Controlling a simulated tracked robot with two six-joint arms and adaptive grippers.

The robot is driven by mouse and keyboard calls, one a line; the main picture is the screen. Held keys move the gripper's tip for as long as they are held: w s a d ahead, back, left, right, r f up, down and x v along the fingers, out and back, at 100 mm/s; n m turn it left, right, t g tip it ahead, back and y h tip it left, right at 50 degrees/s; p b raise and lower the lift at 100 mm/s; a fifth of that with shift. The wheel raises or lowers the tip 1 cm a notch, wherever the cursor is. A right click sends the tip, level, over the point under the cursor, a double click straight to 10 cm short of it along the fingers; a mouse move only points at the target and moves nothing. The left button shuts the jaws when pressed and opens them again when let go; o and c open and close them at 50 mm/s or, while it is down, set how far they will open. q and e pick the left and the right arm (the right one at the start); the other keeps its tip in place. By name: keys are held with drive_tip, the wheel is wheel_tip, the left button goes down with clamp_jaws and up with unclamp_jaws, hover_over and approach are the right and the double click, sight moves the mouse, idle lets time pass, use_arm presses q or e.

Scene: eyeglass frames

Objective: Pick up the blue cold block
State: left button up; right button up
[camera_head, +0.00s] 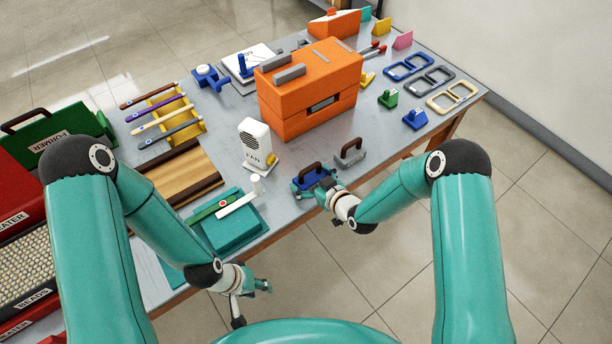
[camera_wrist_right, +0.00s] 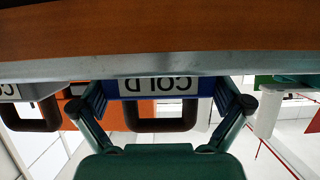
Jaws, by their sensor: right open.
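The blue cold block (camera_head: 316,180) sits near the table's front edge in the head view, with a dark brown loop handle. My left gripper (camera_head: 250,304) is open and empty, off the table's front edge.
A grey block with a handle (camera_head: 350,154) stands close to the right of the blue one. A white fan (camera_head: 256,143) stands behind to the left, and a large orange box (camera_head: 308,92) behind. A teal tray (camera_head: 232,232) lies to the left.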

sight(310, 167)
drive_tip(key=c, duration=1.1)
drive_tip(key=shift+c, duration=0.2)
drive_tip(key=shift+r, duration=0.1)
wheel_tip(310, 167, up, 20)
drive_tip(key=b, duration=0.3)
